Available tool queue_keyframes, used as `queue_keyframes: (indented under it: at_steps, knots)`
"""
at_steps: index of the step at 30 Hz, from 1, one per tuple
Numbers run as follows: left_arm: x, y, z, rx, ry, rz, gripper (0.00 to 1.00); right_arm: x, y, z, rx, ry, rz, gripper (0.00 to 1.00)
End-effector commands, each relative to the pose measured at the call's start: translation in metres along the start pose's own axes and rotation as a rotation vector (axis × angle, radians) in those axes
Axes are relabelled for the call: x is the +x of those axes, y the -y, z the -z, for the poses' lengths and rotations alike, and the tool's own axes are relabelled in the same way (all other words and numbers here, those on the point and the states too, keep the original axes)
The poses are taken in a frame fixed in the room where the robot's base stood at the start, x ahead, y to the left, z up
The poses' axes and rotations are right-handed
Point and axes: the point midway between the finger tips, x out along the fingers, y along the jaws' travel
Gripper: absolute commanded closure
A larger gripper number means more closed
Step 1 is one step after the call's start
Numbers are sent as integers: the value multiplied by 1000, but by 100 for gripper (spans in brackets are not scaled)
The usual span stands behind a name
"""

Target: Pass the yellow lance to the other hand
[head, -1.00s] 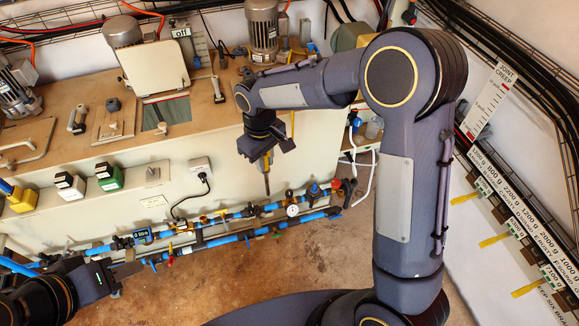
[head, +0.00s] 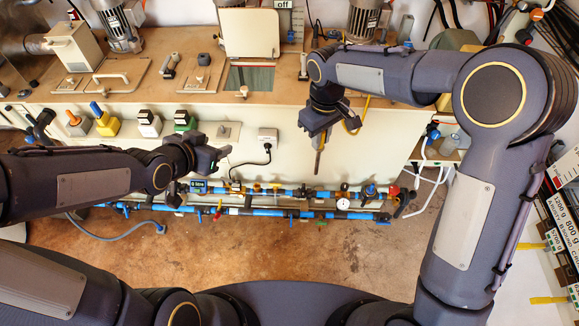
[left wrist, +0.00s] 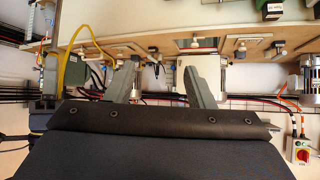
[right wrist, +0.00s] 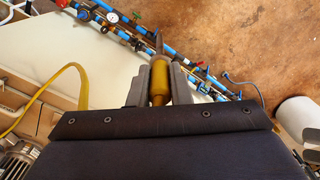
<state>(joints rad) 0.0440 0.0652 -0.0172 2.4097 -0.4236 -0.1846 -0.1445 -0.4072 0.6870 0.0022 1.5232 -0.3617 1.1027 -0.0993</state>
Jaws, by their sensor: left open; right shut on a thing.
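The yellow lance (head: 320,143) hangs tip down from my right gripper (head: 322,122) in the head view. Its yellow handle (right wrist: 159,80) lies between the two fingers in the right wrist view, and its thin tip points away. My right gripper is shut on it. A yellow hose (head: 360,118) loops beside that gripper; a yellow hose loop also shows in the left wrist view (left wrist: 85,38). My left gripper (head: 219,160) is open and empty, to the left of the lance and apart from it. Its spread fingers (left wrist: 160,85) show in the left wrist view.
A bench (head: 220,95) with motors and handled lids stands behind both grippers. Blue pipes with valves and a gauge (head: 343,204) run low along its front. The space between the grippers is clear; brown floor (head: 250,250) lies in front.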

Motion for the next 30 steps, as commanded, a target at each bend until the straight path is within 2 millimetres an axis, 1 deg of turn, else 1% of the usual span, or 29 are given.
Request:
queue_keyframes:
  at_steps: [1, 3, 5, 6, 8, 10, 12, 15, 18, 21, 25, 30]
  knots:
    - [18, -9, -1, 42, -27, -34, 51, 0, 0, 0, 0, 0, 0, 100]
    - [38, -23, 2, 102, -93, -81, 51, 0, 0, 0, 0, 0, 0, 100]
    - [54, -37, 3, 144, -151, -128, 51, 0, 0, 0, 0, 0, 0, 100]
    - [62, -48, 3, 168, -191, -163, 51, 0, 0, 0, 0, 0, 0, 100]
    - [74, -66, 2, 195, -255, -217, 51, 0, 0, 0, 0, 0, 0, 100]
    - [84, -87, 0, 215, -331, -283, 51, 0, 0, 0, 0, 0, 0, 100]
    - [90, -108, -4, 221, -405, -346, 51, 0, 0, 0, 0, 0, 0, 100]
    - [92, -133, -9, 209, -502, -424, 51, 0, 0, 0, 0, 0, 0, 100]
    - [90, -150, -14, 185, -576, -480, 51, 0, 0, 0, 0, 0, 0, 100]
    - [87, -160, -17, 164, -626, -515, 51, 0, 0, 0, 0, 0, 0, 100]
    - [87, -167, -16, 151, -658, -533, 51, 0, 0, 0, 0, 0, 0, 100]
    - [98, -177, -6, 151, -665, -537, 51, 0, 0, 0, 0, -1, 0, 100]
